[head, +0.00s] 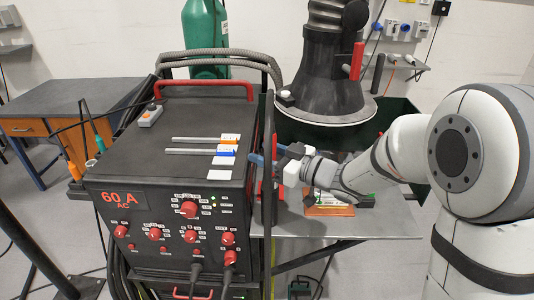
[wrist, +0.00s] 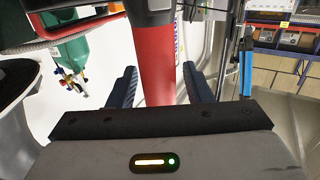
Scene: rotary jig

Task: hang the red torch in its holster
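The red torch (wrist: 156,65) is a red cylinder with a dark end, between my fingers in the wrist view. In the head view the red torch (head: 275,178) is upright by the right side of the welding machine, its lower part black. My gripper (head: 262,160) reaches it from the right; in the wrist view my gripper (wrist: 160,85) has a finger on each side and looks shut on it, though contact on the right finger is unclear. A small grey open cup (head: 91,163) shows at the machine's left; I cannot tell whether it is the red torch's holster.
The welding machine (head: 150,215) fills the centre-left, with rods on top. Orange (head: 73,165) and teal (head: 98,135) torches stand at its left. A fume hood (head: 325,85) is behind my gripper. A grey shelf (head: 350,225) lies below. A blue tool (wrist: 247,68) hangs at right.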

